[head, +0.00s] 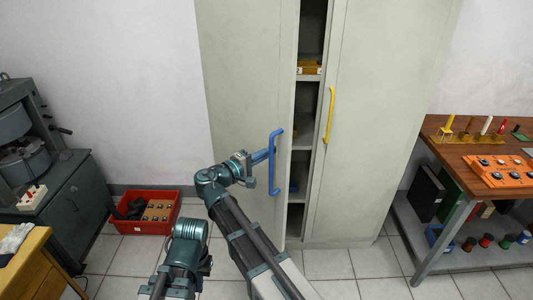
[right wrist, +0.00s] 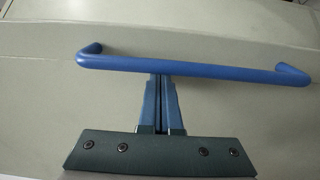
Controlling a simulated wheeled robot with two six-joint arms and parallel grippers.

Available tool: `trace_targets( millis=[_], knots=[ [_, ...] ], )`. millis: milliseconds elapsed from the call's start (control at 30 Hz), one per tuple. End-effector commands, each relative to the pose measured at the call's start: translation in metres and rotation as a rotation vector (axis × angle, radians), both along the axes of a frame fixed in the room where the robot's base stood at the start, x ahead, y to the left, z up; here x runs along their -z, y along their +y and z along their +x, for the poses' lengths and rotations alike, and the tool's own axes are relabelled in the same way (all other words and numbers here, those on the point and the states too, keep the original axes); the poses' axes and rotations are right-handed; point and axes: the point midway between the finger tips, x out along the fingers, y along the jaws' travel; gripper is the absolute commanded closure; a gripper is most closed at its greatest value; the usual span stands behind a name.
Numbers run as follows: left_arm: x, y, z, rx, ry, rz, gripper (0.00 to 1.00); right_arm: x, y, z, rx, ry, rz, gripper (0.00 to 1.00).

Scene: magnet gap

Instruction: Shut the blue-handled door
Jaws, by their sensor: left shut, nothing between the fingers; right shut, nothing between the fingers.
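The pale grey-green door with the blue handle (head: 241,80) is the left door of a tall cabinet. It stands ajar, and a dark gap with shelves shows between it and the other door. The blue handle (head: 272,178) is a vertical bar near the door's free edge; in the right wrist view the handle (right wrist: 200,69) lies across the picture. My right gripper (head: 268,154) is shut and empty at the handle. In the right wrist view its fingertips (right wrist: 161,80) meet the bar's edge; I cannot tell if they touch it. Part of my left arm shows at the bottom, its fingers out of view.
The right cabinet door (head: 375,110) has a yellow handle (head: 329,115). A red crate (head: 112,218) stands on the floor to the left, near a machine on a dark cabinet (head: 75,195). A wooden workbench (head: 447,152) stands to the right. Tiled floor is clear before the right door.

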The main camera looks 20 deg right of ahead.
Motion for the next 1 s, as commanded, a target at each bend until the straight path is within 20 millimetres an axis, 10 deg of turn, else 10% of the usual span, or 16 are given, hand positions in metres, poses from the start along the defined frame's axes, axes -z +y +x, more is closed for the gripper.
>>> trace_targets(
  millis=[367,1000],
  knots=[
    [0.000,0.000,0.000,0.000,0.000,0.000,1.00,0.000,-0.090,0.040,-0.212,0.000,0.000,1.00],
    [0.000,0.000,0.000,0.000,0.000,0.000,1.00,0.000,-0.226,0.201,-0.487,0.000,0.000,1.00]
  ],
)
